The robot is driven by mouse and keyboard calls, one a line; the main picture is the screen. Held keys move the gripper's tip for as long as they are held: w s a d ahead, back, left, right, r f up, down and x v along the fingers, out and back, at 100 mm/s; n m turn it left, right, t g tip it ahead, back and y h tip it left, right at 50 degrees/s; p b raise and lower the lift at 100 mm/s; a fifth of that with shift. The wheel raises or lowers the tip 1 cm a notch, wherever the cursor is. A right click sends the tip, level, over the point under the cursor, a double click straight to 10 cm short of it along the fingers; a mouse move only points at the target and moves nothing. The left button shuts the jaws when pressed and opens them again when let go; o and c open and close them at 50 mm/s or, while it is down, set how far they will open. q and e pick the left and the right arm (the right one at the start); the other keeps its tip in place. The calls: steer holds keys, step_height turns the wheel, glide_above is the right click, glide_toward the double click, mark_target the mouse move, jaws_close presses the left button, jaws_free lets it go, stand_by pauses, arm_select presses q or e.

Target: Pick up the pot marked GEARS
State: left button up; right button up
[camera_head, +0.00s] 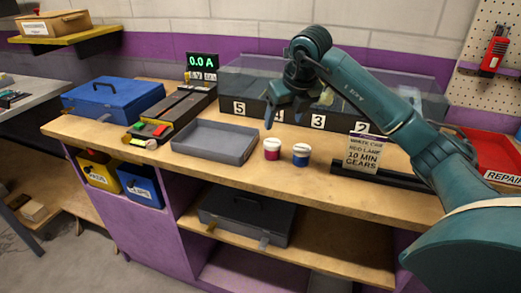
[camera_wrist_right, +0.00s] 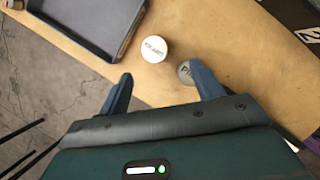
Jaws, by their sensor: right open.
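A red pot with a white lid (camera_head: 272,149) and a blue pot with a white lid (camera_head: 301,155) stand upright side by side on the bench, right of the grey tray. My right gripper (camera_head: 285,113) is open and empty, above the pots. In the right wrist view, a white lid (camera_wrist_right: 155,47) with small dark lettering lies ahead of the open jaws (camera_wrist_right: 160,78). A greyer lid (camera_wrist_right: 185,70), starting with "PI", is partly hidden by the right finger. I cannot clearly read GEARS on either pot. My left gripper is out of view.
The grey tray (camera_head: 214,142) stands close left of the pots. A card ending in "GEARS" (camera_head: 363,153) stands on a dark strip to their right. A blue case (camera_head: 112,99) is far left. The bench front is clear.

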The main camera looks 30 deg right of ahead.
mark_target(273, 143)
steer(key=x, duration=0.6)
steer(key=shift+s, duration=0.1)
steer(key=x, duration=0.2)
steer(key=a+p+x, duration=0.1)
steer(key=x, duration=0.1)
steer(key=shift+f, duration=0.3)
steer(key=shift+w+f, duration=0.3)
steer(key=shift+f, duration=0.25)
steer(key=shift+c, duration=0.5)
steer(key=c, duration=1)
steer(key=shift+r, duration=0.1)
